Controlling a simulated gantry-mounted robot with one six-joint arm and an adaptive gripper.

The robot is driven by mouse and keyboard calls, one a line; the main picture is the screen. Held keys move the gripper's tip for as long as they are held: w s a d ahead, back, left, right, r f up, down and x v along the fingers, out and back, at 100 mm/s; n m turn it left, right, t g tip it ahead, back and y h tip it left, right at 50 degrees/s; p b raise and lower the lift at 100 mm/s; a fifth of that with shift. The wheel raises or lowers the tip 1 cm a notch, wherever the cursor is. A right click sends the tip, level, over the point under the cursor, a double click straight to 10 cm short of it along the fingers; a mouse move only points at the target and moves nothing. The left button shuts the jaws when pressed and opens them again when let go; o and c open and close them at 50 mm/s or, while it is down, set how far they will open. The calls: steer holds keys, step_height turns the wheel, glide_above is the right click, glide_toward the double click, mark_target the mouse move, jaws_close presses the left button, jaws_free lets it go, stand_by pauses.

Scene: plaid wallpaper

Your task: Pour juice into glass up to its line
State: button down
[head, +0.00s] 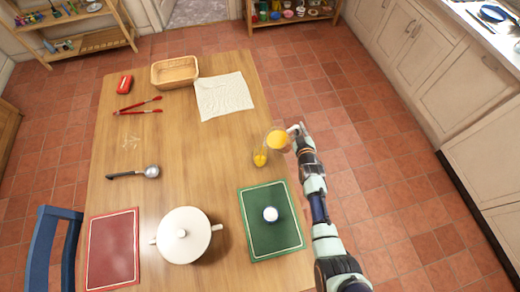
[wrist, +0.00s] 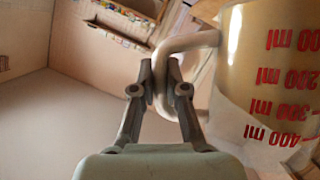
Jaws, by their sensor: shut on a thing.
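The clear jug (head: 278,139) with orange juice is held above the table's right edge. It looks tilted to the left. In the wrist view its wall (wrist: 250,75) carries red ml marks. My gripper (head: 295,131) is shut on the jug's handle (wrist: 190,41); its fingers close around the handle in the wrist view (wrist: 160,85). The glass (head: 260,157) stands on the table just below and left of the jug and holds orange juice. Its line and exact juice level are too small to make out. I cannot tell whether juice is flowing.
A green mat (head: 256,237) with a white round object (head: 270,214) lies nearer. A white pot (head: 183,228), red mat (head: 112,262), ladle (head: 151,171), red tongs (head: 138,108), basket (head: 175,79) and white cloth (head: 223,101) are on the table. The table's middle is clear.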

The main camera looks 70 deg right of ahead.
steer(key=shift+r, duration=0.3)
steer(key=shift+w+a+r+p, duration=0.1)
steer(key=shift+w+r+p, duration=0.1)
steer(key=shift+p, duration=0.3)
steer(key=shift+w+f+n+b, duration=0.15)
steer(key=shift+n+b, duration=0.15)
steer(key=shift+b, duration=0.3)
steer(key=shift+w+a+r+b, duration=0.2)
steer(key=shift+a+r+b, duration=0.2)
steer(key=shift+b, duration=0.95)
steer(key=shift+w+a+r+n+h+b, duration=0.3)
steer(key=shift+r+b, duration=0.2)
steer(key=shift+b, duration=0.2)
steer(key=shift+w+a+r+n+h+b, duration=0.15)
steer(key=shift+r+n+b, duration=0.15)
steer(key=shift+r+b, duration=0.25)
steer(key=shift+w+a+r+n+h+b, duration=0.3)
steer(key=shift+r+b, duration=0.1)
steer(key=shift+b, duration=0.4)
stand_by(1.4)
